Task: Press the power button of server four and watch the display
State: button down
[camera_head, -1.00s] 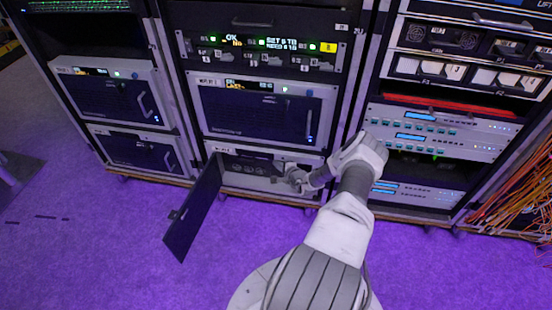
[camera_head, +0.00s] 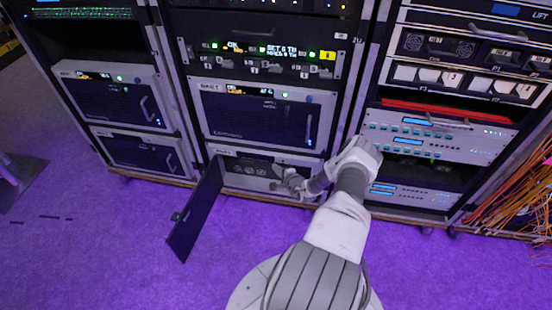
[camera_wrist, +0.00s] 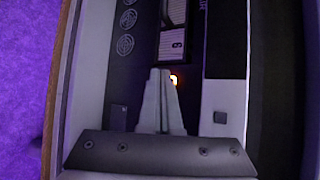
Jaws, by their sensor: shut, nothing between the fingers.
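The bottom server (camera_head: 250,176) of the middle rack stands with its dark front door (camera_head: 197,208) swung open to the left. I cannot read its label, so I cannot tell whether it is server four. My gripper (camera_head: 278,184) is at its opened front, small in the head view. In the wrist view my gripper (camera_wrist: 160,73) is shut and empty, its fingers pointing at the server's front panel.
Another server (camera_head: 262,115) with a small lit display sits directly above. A panel with lit text (camera_head: 265,50) is higher up. The left rack holds two similar closed servers (camera_head: 115,95). Orange cables (camera_head: 515,190) hang at the far right. The purple floor (camera_head: 110,240) at front left is mostly clear.

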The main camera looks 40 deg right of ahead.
jog(key=s+a+p, duration=0.2)
jog(key=shift+s+a, duration=0.15)
jog(key=shift+a, duration=0.15)
dwell(0.3)
dwell(0.4)
